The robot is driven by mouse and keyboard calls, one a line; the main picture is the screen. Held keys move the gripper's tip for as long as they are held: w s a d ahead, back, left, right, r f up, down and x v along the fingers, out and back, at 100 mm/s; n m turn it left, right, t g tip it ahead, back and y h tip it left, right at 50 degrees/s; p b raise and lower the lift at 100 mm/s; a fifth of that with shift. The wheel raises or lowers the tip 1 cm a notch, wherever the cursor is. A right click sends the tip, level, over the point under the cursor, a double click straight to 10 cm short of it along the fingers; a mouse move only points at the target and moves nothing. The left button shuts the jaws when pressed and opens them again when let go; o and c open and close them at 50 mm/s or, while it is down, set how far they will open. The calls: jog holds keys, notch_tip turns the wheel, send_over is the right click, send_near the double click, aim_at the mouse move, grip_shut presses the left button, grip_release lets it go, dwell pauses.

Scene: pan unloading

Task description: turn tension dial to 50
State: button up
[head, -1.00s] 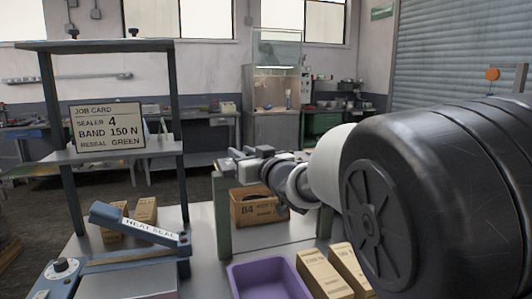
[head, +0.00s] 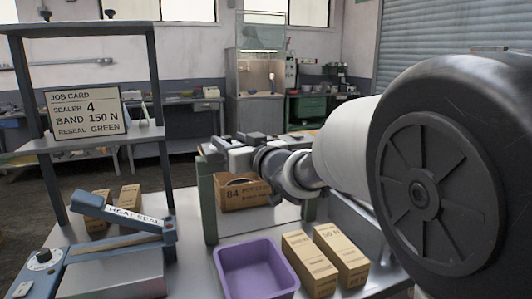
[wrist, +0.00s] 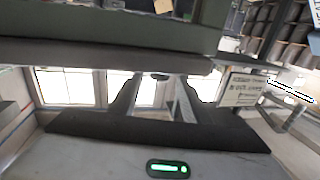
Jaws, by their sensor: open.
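The only dial that I can make out in the head view is the round knob (head: 43,257) on the blue heat sealer (head: 115,262) at the lower left; its setting is too small to read. No dial marked tension can be made out. My gripper (head: 212,150) is at the top of a green-grey upright frame (head: 207,200), right of the sealer and apart from its knob. In the wrist view my gripper (wrist: 155,95) shows two dark fingers spread apart with nothing between them. A green-grey beam (wrist: 120,25) lies across the top there.
A job card (head: 85,110) on the shelf reads sealer 4, band 150 N, reseal green. A purple bin (head: 256,270) and tan boxes (head: 309,264) stand in front. Bare bench shows between sealer and bin.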

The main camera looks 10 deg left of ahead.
jog(key=v, duration=1.4)
jog(key=shift+p, duration=0.35)
jog(key=shift+r, duration=0.1)
jog(key=s+d+f+m+h, duration=0.1)
jog(key=d+f+m+h, duration=0.1)
jog(key=d+h, duration=0.35)
jog(key=s+d+f+m+g+h, duration=0.1)
jog(key=s+d+f+m+h, duration=0.15)
jog(key=d, duration=0.65)
jog(key=s+d+f+m+h, duration=0.1)
jog(key=d+f+m+h, duration=0.15)
jog(key=d, duration=0.45)
jog(key=s+d+f+m+g+h, duration=0.1)
jog(key=s+d+f+g, duration=0.2)
jog(key=s, duration=0.6)
jog(key=s+d+f+m+g+h, duration=0.1)
jog(key=s+f+g, duration=0.25)
jog(key=s, duration=0.45)
notch_tip(320, 180, up, 18)
jog(key=p, duration=1.9)
jog(key=shift+s+r, duration=0.15)
